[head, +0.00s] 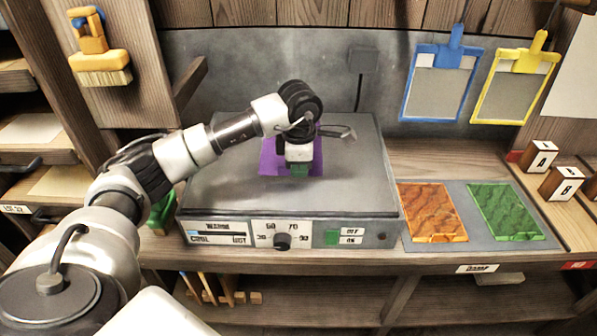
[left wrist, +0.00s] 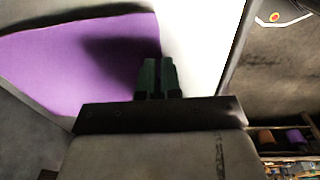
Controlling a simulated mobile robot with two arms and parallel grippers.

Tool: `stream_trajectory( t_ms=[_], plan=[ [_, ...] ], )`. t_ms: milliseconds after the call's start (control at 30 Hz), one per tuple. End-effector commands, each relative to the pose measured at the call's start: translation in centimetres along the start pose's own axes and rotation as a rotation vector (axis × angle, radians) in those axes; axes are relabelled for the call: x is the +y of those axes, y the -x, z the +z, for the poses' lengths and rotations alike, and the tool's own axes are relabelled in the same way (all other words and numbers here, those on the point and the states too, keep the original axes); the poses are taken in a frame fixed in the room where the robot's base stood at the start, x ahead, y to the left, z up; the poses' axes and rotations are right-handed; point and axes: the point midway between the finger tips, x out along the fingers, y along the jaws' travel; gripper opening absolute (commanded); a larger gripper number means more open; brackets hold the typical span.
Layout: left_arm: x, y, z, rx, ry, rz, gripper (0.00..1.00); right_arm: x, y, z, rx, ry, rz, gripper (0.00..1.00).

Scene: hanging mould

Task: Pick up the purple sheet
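The purple sheet (head: 268,160) lies on the grey top of the heating unit (head: 225,190), partly hidden by my left gripper (head: 299,171). In the left wrist view the purple sheet (left wrist: 70,60) fills the upper left, with a dark shadow on it. The green fingers of my left gripper (left wrist: 158,78) are close together at the sheet's edge. A narrow dark gap shows between them. I cannot tell whether the sheet's edge is between them or whether they touch it. My right gripper is not in view.
A blue frame (head: 440,85) and a yellow frame (head: 515,87) hang on the back wall. An orange textured plate (head: 432,211) and a green one (head: 506,211) lie right of the heating unit. Blocks A (head: 538,157) and B (head: 561,184) stand further right. A brush (head: 100,65) hangs at the left.

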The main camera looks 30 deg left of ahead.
Motion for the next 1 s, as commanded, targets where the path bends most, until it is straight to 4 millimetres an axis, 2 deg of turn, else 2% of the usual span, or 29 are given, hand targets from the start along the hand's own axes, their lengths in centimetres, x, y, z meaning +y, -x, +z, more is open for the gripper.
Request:
stream_trajectory(
  t_ms=[100,500,700,1000],
  plan=[
    [0.0,2.2,0.4,-0.004,-0.003,0.003,0.0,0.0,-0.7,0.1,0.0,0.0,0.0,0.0],
    [-4.5,7.5,7.6,-0.003,-0.004,0.002,0.0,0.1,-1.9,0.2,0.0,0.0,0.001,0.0],
    [-5.6,8.9,9.3,0.0,-0.001,-0.001,0.0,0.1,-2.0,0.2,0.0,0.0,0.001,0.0],
    [-5.9,9.2,9.7,0.0,0.001,-0.001,0.0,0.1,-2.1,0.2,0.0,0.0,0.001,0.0]
  ],
)
